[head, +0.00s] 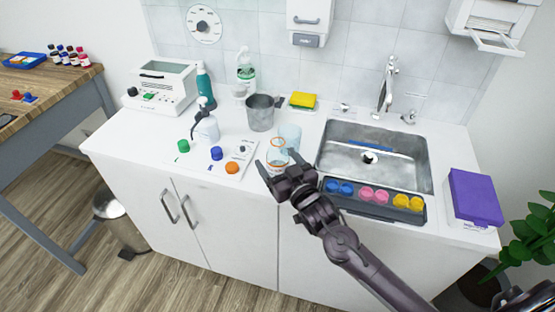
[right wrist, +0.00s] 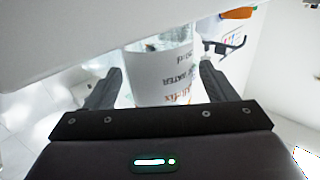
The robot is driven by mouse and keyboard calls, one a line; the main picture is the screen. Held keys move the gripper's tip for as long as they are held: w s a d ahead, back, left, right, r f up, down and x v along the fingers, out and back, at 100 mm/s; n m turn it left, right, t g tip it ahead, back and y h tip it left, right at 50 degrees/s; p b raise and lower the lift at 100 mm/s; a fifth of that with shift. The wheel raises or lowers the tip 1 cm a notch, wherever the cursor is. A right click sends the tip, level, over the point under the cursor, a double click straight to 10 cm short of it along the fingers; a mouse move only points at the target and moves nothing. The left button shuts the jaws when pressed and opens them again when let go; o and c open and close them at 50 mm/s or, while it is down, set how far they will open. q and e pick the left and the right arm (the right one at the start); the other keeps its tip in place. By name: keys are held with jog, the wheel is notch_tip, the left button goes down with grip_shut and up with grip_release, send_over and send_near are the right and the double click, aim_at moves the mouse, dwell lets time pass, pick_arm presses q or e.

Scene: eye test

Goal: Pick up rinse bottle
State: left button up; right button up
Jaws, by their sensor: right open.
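The rinse bottle, as far as I can tell, is the clear one with orange print (head: 277,155) near the counter's front edge, left of the sink. The bottle's lower part is partly hidden by the gripper in the head view. A white bottle with a dark bent nozzle (head: 207,127) stands further left. My left gripper is out of view.
A translucent cup (head: 291,136) stands just behind the bottle, with a grey metal mug (head: 260,113) behind left. A dark tray (head: 378,205) of coloured pots lies to the right, before the sink (head: 405,174). An orange cap (head: 232,168) lies left.

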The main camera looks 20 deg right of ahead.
jog(key=shift+w, duration=0.15)
jog(key=c, duration=1.1)
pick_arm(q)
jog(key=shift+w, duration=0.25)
pick_arm(e)
jog(key=shift+c, duration=0.2)
jog(key=shift+r, duration=0.2)
